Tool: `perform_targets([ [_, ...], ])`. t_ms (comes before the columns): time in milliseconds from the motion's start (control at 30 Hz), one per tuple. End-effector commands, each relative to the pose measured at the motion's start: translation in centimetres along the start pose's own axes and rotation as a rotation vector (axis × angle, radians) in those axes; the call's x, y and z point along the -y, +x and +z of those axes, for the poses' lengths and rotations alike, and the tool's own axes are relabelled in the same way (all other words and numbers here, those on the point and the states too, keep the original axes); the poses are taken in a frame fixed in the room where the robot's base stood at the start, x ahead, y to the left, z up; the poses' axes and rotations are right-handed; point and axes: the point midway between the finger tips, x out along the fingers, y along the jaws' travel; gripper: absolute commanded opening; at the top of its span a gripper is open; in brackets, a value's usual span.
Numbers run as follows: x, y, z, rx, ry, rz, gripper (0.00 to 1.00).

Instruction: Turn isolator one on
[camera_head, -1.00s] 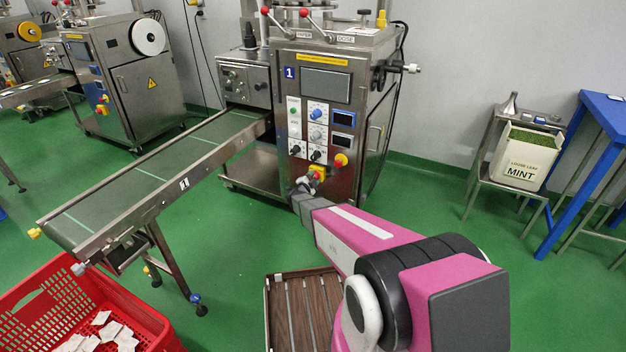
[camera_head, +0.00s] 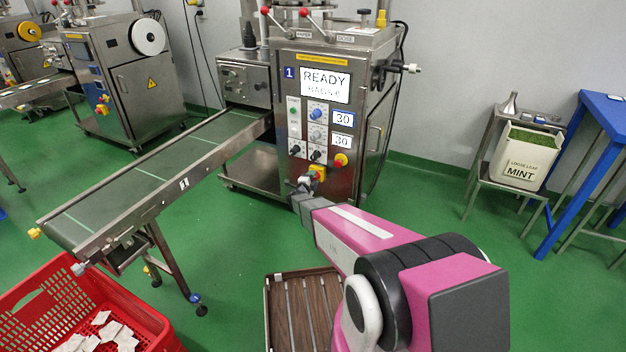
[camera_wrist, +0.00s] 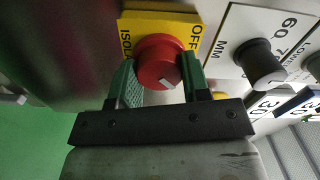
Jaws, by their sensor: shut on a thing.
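Machine one (camera_head: 313,120) stands at the centre, marked with a blue "1". Its screen (camera_head: 325,84) is lit and reads "READY" and "BAGS 0"; two small displays read 30. The isolator, a red rotary knob (camera_wrist: 158,62) on a yellow plate (camera_wrist: 185,22), sits low on the front panel; the plate also shows in the head view (camera_head: 317,172). My gripper (camera_wrist: 160,82) is shut on the red knob, one green finger pad at each side. Part of the plate's lettering is hidden by the knob and fingers.
A conveyor (camera_head: 150,175) runs to the machine's left. A red crate (camera_head: 60,300) with white teabags is at lower left. A slatted wooden tray (camera_head: 300,310) lies below my arm. A loose-leaf mint bin (camera_head: 524,158) stands on the right. Green floor is open between.

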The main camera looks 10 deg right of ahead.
Motion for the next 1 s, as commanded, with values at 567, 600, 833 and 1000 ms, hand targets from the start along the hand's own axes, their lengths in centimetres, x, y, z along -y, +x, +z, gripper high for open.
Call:
perform_targets([
  [567,0.0,-0.3,0.0,0.0,0.001,0.001,0.69],
  [600,0.0,-0.6,-0.1,0.0,0.001,0.001,0.69],
  [833,0.0,-4.2,-0.2,0.002,-0.001,0.002,0.69],
  [1000,0.1,-7.4,-0.2,0.002,0.001,0.002,0.69],
])
